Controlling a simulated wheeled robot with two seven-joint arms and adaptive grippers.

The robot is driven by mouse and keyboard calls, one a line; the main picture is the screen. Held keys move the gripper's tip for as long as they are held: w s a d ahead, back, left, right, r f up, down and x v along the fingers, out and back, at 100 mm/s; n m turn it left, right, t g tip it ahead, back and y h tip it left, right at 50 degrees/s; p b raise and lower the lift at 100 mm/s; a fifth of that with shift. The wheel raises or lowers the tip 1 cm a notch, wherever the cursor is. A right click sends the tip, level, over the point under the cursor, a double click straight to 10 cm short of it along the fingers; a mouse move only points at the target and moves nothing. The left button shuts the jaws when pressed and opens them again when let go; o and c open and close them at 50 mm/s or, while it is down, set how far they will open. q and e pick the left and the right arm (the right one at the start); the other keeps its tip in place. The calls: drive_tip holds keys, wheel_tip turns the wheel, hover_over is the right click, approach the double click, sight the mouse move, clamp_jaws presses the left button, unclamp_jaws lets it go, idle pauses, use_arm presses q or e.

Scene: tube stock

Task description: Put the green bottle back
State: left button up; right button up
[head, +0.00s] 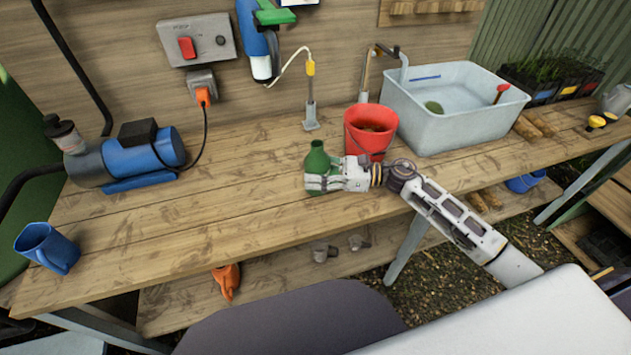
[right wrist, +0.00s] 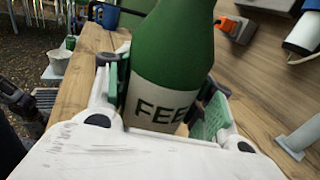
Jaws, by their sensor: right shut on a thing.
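The green bottle (head: 317,160) is upright on or just above the wooden bench, left of the red bucket; I cannot tell whether its base touches the wood. My right gripper (head: 318,182) reaches in from the right and is shut around the bottle's lower body. In the right wrist view the bottle (right wrist: 172,60) stands between the two green-padded fingers (right wrist: 165,100), with a white label reading "FEE" partly covered. My left gripper is not in view.
A red bucket (head: 370,128) stands close behind the gripper, with a grey basin (head: 450,108) to its right. A blue pump (head: 135,155) and a blue mug (head: 47,247) are on the left. The bench (head: 225,190) between pump and bottle is clear.

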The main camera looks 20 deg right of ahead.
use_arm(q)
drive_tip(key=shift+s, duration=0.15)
use_arm(e)
drive_tip(key=shift+f, duration=0.45)
wheel_tip(320, 180, down, 2)
drive_tip(key=shift+f, duration=0.4)
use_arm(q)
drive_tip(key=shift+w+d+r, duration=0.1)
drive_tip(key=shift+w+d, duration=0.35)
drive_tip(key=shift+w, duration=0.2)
use_arm(e)
drive_tip(key=shift+f, duration=0.1)
